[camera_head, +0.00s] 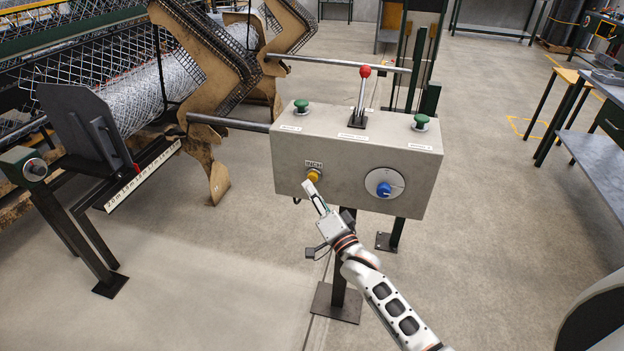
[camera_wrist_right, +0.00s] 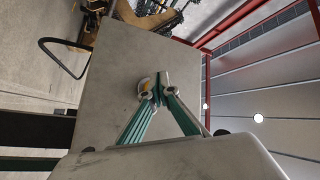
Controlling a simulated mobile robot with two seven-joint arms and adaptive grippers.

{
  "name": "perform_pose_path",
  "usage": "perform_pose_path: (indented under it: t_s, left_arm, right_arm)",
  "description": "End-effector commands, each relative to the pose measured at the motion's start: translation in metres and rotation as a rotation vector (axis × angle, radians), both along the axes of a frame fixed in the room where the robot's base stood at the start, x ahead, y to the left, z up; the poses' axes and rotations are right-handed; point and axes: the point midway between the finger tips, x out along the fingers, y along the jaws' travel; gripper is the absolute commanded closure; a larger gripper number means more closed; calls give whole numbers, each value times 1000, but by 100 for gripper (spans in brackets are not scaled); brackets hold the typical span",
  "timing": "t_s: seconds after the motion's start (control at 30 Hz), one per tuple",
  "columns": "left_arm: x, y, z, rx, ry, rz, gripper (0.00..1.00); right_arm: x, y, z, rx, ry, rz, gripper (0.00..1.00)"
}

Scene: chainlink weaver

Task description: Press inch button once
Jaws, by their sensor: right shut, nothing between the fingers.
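The yellow inch button (camera_head: 314,175) sits on the front of the grey control box (camera_head: 240,0), below a small label reading INCH. My right gripper (camera_head: 308,186) is shut and empty, with its fingertips just below the button. In the right wrist view, the button (camera_wrist_right: 145,86) shows beside the closed fingertips (camera_wrist_right: 157,92), partly covered by them. I cannot tell whether the tips touch it. My left gripper is in neither view.
A blue knob (camera_head: 383,190) on a white dial is right of the button. Two green buttons (camera_head: 301,106) and a red-topped lever (camera_head: 364,72) stand on the box top. A wire-mesh machine (camera_head: 130,95) fills the left. Floor in front is clear.

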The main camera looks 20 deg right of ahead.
Motion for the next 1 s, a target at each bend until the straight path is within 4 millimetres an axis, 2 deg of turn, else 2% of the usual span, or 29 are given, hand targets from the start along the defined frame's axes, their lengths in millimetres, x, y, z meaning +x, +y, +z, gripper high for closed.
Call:
perform_pose_path:
  t_s: [1.0]
  left_arm:
    - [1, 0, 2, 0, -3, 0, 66]
  right_arm:
    - [10, -6, 0, 0, -1, 1, 100]
